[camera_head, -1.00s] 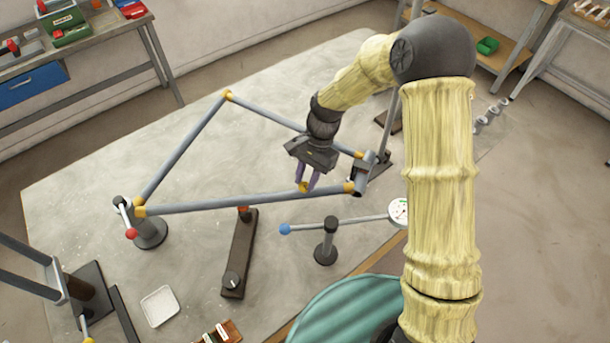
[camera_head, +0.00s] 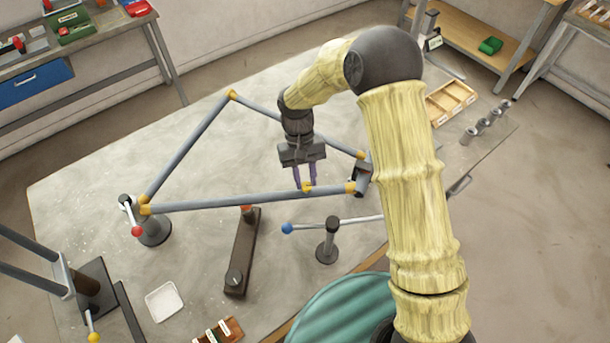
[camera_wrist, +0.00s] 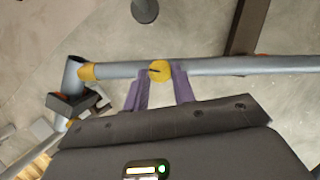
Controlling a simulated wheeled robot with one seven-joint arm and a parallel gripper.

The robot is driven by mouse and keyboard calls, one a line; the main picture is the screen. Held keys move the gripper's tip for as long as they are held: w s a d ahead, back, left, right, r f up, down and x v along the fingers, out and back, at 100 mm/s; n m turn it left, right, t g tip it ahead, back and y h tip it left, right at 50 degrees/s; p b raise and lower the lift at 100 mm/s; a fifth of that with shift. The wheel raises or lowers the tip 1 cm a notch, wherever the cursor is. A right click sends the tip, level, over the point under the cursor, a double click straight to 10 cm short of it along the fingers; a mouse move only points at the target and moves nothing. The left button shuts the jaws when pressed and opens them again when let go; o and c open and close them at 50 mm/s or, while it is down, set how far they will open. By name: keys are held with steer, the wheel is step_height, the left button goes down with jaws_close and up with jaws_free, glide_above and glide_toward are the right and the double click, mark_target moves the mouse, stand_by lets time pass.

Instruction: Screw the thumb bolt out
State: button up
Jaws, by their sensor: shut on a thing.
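The thumb bolt (camera_head: 307,188) has a yellow head and sits on the near grey tube (camera_head: 240,200) of the frame. In the wrist view its round head (camera_wrist: 160,71) shows a short dark line across it. My gripper (camera_head: 305,183) points down at the tube, its purple fingers on either side of the head. In the wrist view my gripper (camera_wrist: 159,80) has one finger left and one right of the bolt, shut on it. The bolt's shank is hidden.
A post with a red-tipped lever (camera_head: 137,231) stands at the frame's left corner. A post with a blue-ended bar (camera_head: 328,250) stands in front of the tube. A dark block (camera_head: 242,252) and a white tray (camera_head: 164,301) lie on the table.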

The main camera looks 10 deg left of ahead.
steer(key=n, duration=0.2)
steer(key=n+t+h, duration=0.1)
steer(key=n, duration=0.2)
steer(key=shift+a+n+t+h, duration=0.25)
steer(key=shift+n+t+h, duration=0.05)
steer(key=n, duration=0.2)
steer(key=n+t+b, duration=0.1)
steer(key=n, duration=0.1)
steer(key=shift+s+t+h, duration=0.2)
steer(key=shift+t+h, duration=0.1)
steer(key=n, duration=0.2)
steer(key=n+t, duration=0.1)
steer(key=n, duration=0.1)
steer(key=n+t+b, duration=0.1)
steer(key=shift+s+n, duration=0.3)
steer(key=shift+n, duration=0.1)
steer(key=n+t, duration=0.1)
steer(key=n, duration=0.1)
steer(key=n+y+b, duration=0.1)
steer(key=n, duration=0.2)
steer(key=shift+s+d+t, duration=0.1)
steer(key=shift+s+t, duration=0.1)
steer(key=shift+t, duration=0.2)
steer(key=o, duration=1)
steer(key=shift+w, duration=0.15)
